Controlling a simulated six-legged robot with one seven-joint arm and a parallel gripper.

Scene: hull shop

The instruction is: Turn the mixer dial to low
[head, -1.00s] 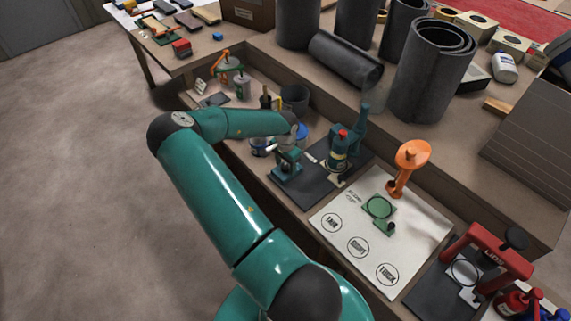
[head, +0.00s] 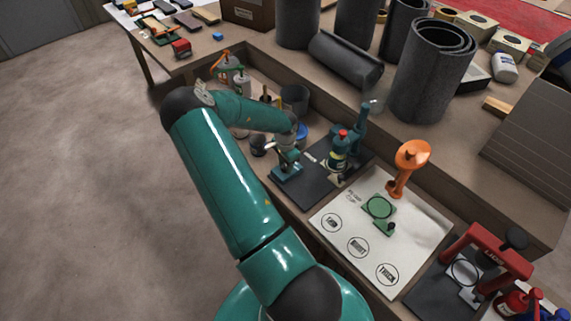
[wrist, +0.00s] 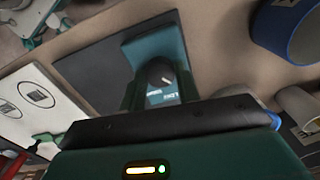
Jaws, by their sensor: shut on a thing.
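The mixer dial (wrist: 159,71) is a dark round knob with a white pointer line on a teal housing (wrist: 152,42). The pointer slants toward the lower right in the wrist view, on the side of the small white lettering, which is hard to read. In the head view the teal dial housing (head: 287,172) stands on the left part of a dark mat (head: 308,192). My gripper (wrist: 158,88) is at the dial, with a finger on each side, and is shut on it. Its contact with the knob is partly hidden.
A teal stand with a red-capped bottle (head: 339,155) is close to the right. A dark pot (head: 295,98) and a blue roll (wrist: 290,28) are nearby.

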